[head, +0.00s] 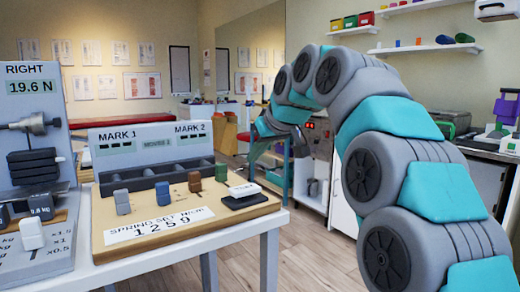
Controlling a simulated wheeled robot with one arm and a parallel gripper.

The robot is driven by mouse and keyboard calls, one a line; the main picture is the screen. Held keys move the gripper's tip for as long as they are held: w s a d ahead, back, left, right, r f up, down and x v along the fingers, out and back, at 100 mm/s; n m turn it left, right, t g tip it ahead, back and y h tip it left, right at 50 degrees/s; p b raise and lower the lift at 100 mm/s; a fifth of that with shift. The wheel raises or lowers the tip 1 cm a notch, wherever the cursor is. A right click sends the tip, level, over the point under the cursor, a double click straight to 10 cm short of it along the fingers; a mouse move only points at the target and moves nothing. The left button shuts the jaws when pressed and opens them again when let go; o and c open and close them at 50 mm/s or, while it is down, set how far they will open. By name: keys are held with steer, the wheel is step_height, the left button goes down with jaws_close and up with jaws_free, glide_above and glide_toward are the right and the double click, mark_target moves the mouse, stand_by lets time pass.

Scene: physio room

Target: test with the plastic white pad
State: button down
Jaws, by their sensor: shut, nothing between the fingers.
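A wooden board (190,228) on the white table carries a row of small blocks: grey (122,201), blue (162,194), brown (194,181) and green (221,172). At the row's right end, a flat white pad (244,189) lies on or against a black block (250,201). A label (160,224) in front reads "SPRING SET N/CM 1 2 5 9". My gripper (256,162) hangs behind and above the board's right end, apart from the white pad. It is shut and empty; its fingertips are small and hard to make out.
A force rig (38,85) marked "RIGHT 19.6 N" stands left, with black weights and a white block (31,233) below. A grey tray panel (150,142) marked "MARK 1" and "MARK 2" stands behind the board. Open wooden floor (310,248) lies right of the table.

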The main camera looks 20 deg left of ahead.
glide_above(248, 191)
steer(key=f, duration=0.4)
steer(key=shift+w+f, duration=0.2)
steer(key=shift+f, duration=0.1)
steer(key=shift+f+p, duration=0.3)
steer(key=shift+f, duration=1.15)
steer(key=shift+s+f+b, duration=0.1)
steer(key=shift+f+b, duration=0.6)
steer(key=shift+f, duration=0.85)
steer(key=r, duration=0.3)
steer(key=r+p, duration=0.1)
steer(key=r, duration=0.2)
steer(key=shift+d, duration=0.2)
steer(key=v, duration=0.9)
steer(key=shift+s, duration=0.25)
